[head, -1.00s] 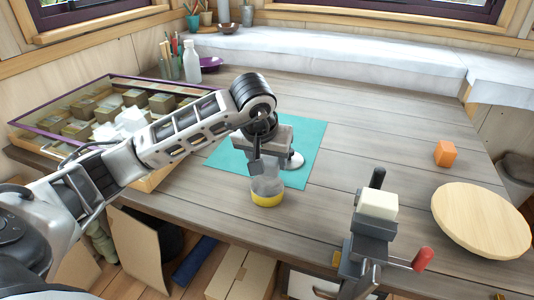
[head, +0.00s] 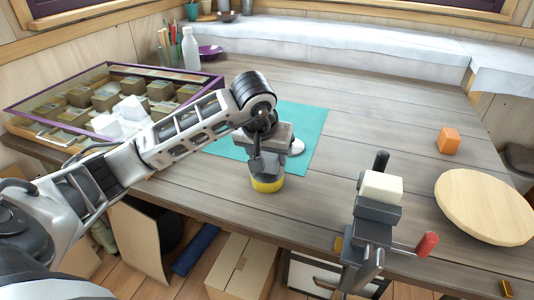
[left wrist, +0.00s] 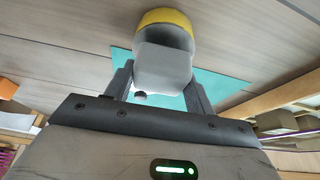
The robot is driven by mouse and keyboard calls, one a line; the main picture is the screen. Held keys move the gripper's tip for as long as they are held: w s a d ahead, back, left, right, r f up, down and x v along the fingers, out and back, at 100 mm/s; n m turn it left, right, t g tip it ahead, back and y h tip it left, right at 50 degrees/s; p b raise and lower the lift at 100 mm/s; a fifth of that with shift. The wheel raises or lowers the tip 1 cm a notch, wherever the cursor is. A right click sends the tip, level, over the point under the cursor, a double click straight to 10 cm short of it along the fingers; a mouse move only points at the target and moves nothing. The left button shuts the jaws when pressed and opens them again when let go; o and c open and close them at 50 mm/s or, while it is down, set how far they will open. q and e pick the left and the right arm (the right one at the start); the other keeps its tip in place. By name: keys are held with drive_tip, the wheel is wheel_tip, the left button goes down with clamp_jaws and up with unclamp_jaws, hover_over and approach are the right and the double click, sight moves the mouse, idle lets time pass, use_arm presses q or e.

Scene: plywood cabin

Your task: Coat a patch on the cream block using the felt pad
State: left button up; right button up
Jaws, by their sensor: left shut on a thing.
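The cream block (head: 382,187) is clamped on top of a dark grey vise (head: 377,212) at the table's front edge, right of centre. The felt pad (head: 267,184) looks like a yellow round base under a grey handle; it stands upright on the table just in front of the teal mat. My left gripper (head: 264,163) is shut on its handle from above. In the left wrist view, the grey handle (left wrist: 163,65) lies between the fingers, with the yellow pad (left wrist: 165,17) beyond it. My right gripper is out of view.
A teal mat (head: 312,125) bears a small white round thing (head: 297,147). An orange cube (head: 449,141) and a round wooden board (head: 485,207) lie at right. A glass-lidded case (head: 50,98) stands at left. The vise has a red-knobbed handle (head: 427,244). Mid-table is clear.

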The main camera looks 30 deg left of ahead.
sight(267, 154)
use_arm(q)
drive_tip(key=shift+f+b, duration=0.6)
drive_tip(key=shift+f, duration=0.1)
idle(1.6)
drive_tip(key=shift+r, duration=0.1)
drive_tip(key=shift+r+p, duration=2.4)
drive_tip(key=shift+r, duration=1.15)
